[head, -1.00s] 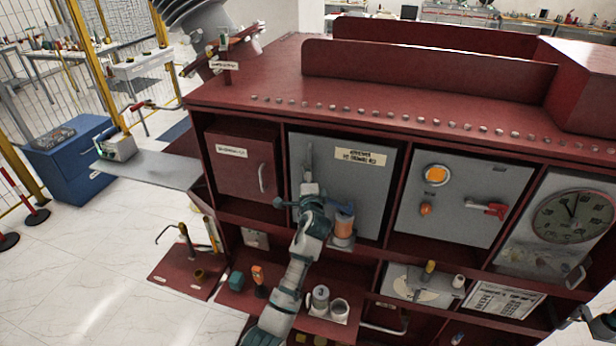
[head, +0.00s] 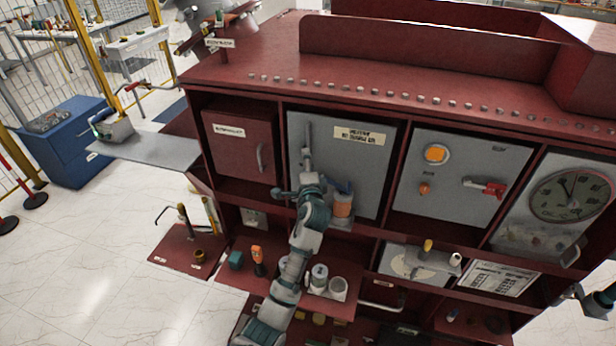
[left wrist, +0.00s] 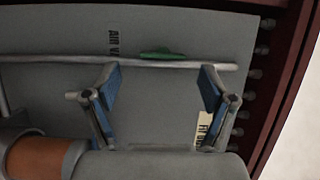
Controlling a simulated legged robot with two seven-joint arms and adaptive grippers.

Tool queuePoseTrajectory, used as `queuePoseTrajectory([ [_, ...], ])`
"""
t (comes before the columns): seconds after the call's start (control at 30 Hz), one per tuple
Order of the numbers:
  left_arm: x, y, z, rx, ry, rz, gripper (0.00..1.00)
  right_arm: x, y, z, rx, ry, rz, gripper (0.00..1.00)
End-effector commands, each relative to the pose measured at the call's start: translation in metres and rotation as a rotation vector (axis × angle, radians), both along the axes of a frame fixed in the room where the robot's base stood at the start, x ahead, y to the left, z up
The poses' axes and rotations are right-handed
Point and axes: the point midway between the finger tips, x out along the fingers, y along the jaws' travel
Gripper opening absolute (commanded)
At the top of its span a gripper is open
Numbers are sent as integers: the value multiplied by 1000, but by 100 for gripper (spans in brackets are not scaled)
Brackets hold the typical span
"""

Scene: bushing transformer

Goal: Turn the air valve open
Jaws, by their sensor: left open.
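A grey panel (head: 370,185) in the red cabinet carries a long thin grey valve handle (head: 307,140), upright in the head view. In the left wrist view the handle (left wrist: 190,63) runs across the panel (left wrist: 150,100), with a green piece on it and lettering reading "AIR VA" behind it. My left gripper (head: 309,178) is in front of the panel at the handle's lower part. In the left wrist view its two blue-padded fingers (left wrist: 162,82) are spread apart, with tips close to the handle; whether they touch it is unclear. My right gripper (head: 568,304) is at the lower right edge, its jaws unclear.
An orange cylinder (head: 343,204) sits beside my left gripper, also in the left wrist view (left wrist: 40,157). To the right is a panel with an orange lamp (head: 435,153) and red handle (head: 492,188), then a round gauge (head: 570,196). Mugs (head: 320,276) stand below.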

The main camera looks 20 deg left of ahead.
Motion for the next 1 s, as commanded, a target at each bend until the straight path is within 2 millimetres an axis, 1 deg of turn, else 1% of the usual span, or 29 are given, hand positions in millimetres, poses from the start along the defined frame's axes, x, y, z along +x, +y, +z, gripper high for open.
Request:
queuePoseTrajectory([
  [0.03, -12, -5, -1, -1, 1, -2, 83, 0, 0, 0, 0, 0, 0, 0],
  [0.2, -46, -17, -2, -2, 2, -1, 83, 0, 1, 0, 1, 0, 0, 0],
  [0.3, -60, -23, -2, -2, 2, -1, 83, 0, 1, 0, 1, 1, 0, 0],
  [0.4, -68, -26, -2, -1, 3, -1, 83, 0, 1, 0, 1, 1, 0, 0],
  [0.53, -72, -27, -2, 0, 4, 0, 83, 0, 1, 0, 1, 1, 0, 0],
  [0.9, -72, -27, -1, 0, 3, 0, 83, 1, 1, 0, 2, 2, -1, 0],
  [0.97, -73, -27, -3, -4, 6, 1, 83, 1, 1, 0, 2, 2, -1, 0],
  [1.0, -74, -25, -8, -16, 12, 1, 83, 1, 1, 0, 2, 2, -1, 0],
])
